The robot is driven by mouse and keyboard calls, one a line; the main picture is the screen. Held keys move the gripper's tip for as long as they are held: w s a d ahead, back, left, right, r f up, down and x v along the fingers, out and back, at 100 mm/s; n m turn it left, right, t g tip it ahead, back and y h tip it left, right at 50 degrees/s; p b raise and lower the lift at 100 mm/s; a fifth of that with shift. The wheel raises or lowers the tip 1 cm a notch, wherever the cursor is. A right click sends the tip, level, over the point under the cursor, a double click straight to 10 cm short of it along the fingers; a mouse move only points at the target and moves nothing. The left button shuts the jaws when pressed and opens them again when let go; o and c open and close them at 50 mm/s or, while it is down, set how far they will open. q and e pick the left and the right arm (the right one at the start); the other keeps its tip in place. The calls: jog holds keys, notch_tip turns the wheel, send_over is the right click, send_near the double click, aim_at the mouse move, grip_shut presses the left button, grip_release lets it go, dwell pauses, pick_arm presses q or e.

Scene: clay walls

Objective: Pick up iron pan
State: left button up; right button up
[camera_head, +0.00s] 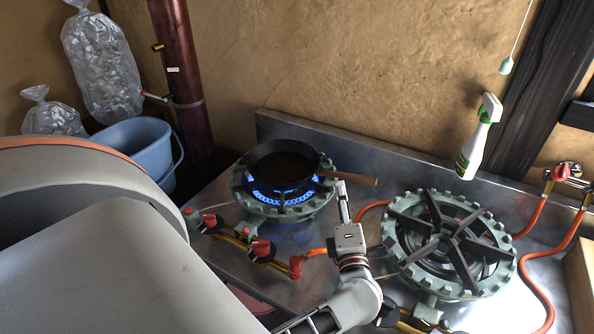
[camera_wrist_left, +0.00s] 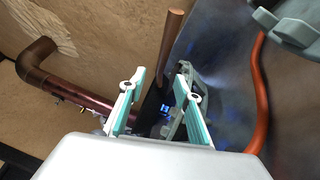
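The black iron pan (camera_head: 285,163) sits level on the left burner (camera_head: 238,190), over a blue flame. Its brown handle (camera_head: 357,180) points to the right. My left gripper (camera_head: 341,187) is at the handle, with its fingertips overlapping it in the head view. In the left wrist view, my left gripper (camera_wrist_left: 160,82) has its two fingers apart, and the handle (camera_wrist_left: 170,48) shows in the gap between them. I cannot tell whether either finger touches it. The pan body is mostly hidden in the wrist view. My right gripper is not in view.
A second burner (camera_head: 450,245), unlit, stands at the right. Red valves (camera_head: 262,249) and orange hoses (camera_head: 535,215) run along the metal counter. A spray bottle (camera_head: 478,140) stands behind. A blue bucket (camera_head: 130,145) and a copper pipe (camera_head: 178,70) are at the left.

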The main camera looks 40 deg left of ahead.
aim_at(339, 177)
pick_arm(q)
jog(key=b+x, duration=0.1)
jog(key=x, duration=0.5)
jog(key=shift+w, duration=0.1)
grip_shut()
jog(key=shift+r, duration=0.15)
